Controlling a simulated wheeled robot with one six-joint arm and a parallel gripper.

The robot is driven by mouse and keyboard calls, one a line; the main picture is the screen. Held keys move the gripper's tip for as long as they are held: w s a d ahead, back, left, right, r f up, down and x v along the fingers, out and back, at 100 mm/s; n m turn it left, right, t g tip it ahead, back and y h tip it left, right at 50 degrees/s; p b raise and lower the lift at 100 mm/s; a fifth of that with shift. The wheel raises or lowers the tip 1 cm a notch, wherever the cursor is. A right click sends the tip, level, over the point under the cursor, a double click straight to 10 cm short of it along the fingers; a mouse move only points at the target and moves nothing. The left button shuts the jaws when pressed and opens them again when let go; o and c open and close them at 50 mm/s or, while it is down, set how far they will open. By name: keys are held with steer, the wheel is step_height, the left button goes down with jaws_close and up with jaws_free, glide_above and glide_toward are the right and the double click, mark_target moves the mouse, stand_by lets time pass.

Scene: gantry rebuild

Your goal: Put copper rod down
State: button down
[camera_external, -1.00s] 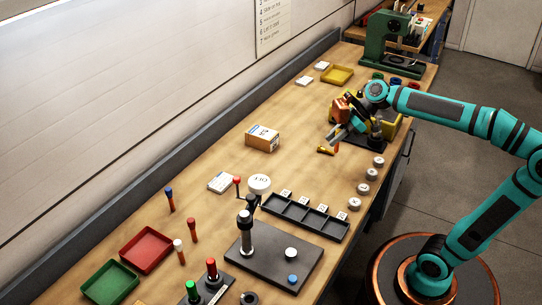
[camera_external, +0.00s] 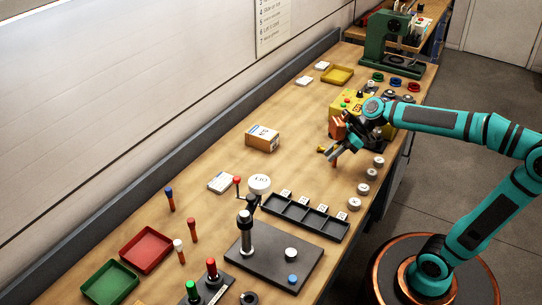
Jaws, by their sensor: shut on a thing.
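My gripper (camera_external: 336,151) is over the table in front of the yellow machine, pointing down and toward the left. It is shut on the copper rod (camera_external: 334,161), whose short copper-coloured lower part shows below the fingers and looks about upright. The fingers hide the rest of the rod. I cannot tell whether its lower end touches the table. A small yellow item with a dark part (camera_external: 321,149) lies just left of the fingers, partly hidden by them.
The yellow machine (camera_external: 348,101) stands behind my gripper. White-topped round pieces (camera_external: 370,174) line the table's right edge. A black compartment tray (camera_external: 318,228) is in front, a cardboard box (camera_external: 262,138) to the left. Capped copper-coloured rods (camera_external: 192,229) stand farther left. Bare wood lies between box and gripper.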

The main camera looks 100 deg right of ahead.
steer(key=c, duration=1.3)
jaws_free()
steer(key=shift+s+r, duration=0.35)
steer(key=shift+r, duration=0.2)
steer(key=v, duration=1.1)
steer(key=shift+a, duration=0.1)
